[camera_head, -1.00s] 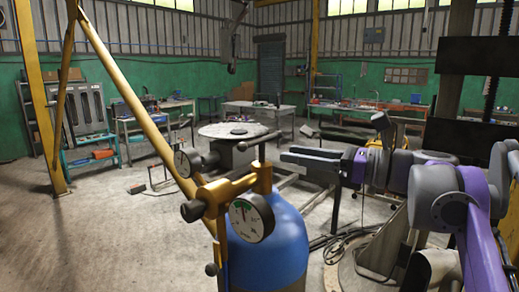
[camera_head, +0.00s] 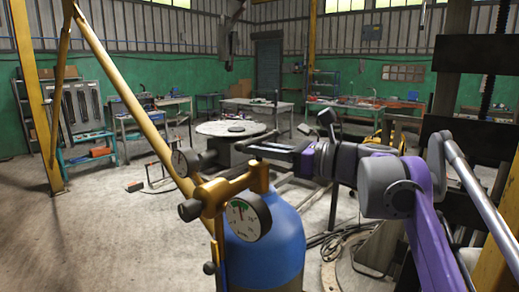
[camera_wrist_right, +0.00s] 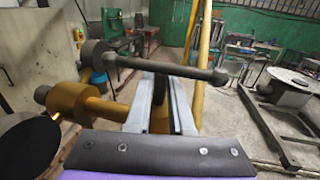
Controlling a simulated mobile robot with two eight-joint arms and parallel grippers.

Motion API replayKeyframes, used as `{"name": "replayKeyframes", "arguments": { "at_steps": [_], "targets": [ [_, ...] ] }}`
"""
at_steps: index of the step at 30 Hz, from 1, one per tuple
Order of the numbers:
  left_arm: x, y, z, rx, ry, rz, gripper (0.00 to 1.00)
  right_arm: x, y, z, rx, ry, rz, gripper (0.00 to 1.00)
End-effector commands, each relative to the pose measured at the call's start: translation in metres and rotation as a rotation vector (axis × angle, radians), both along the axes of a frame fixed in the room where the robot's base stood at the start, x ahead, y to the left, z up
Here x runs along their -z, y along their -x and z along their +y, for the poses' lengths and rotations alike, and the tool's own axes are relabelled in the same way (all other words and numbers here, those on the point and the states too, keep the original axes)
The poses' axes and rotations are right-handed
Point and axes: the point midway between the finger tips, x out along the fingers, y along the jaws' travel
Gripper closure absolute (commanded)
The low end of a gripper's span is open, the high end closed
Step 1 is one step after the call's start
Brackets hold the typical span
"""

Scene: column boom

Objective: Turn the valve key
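The valve key (camera_wrist_right: 155,64) is a dark bar with knobbed ends on an upright stem, above the brass valve (camera_head: 232,187) on the blue gas cylinder (camera_head: 265,245). My right gripper (camera_head: 258,146) reaches in from the right at key height and partly hides the key in the head view. In the right wrist view, its two pale fingers (camera_wrist_right: 160,100) lie on either side of the dark stem, with the bar crossing above them. I cannot tell whether they press on the stem. My left gripper is not in view.
A round pressure gauge (camera_head: 248,217) faces me on the valve, and a second gauge (camera_head: 184,162) sits behind it. A yellow boom (camera_head: 125,95) slants down to the valve from the upper left. A round table (camera_head: 230,129) stands behind. The floor at left is open.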

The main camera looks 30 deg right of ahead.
Motion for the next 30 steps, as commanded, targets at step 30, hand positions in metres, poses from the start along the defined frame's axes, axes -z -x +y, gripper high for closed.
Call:
{"name": "replayKeyframes", "arguments": {
  "at_steps": [30],
  "targets": [
    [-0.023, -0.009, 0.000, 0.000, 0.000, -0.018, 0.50, -0.002, 0.001, 0.003, 0.312, 0.000, -0.001, 1.00]
  ]
}}
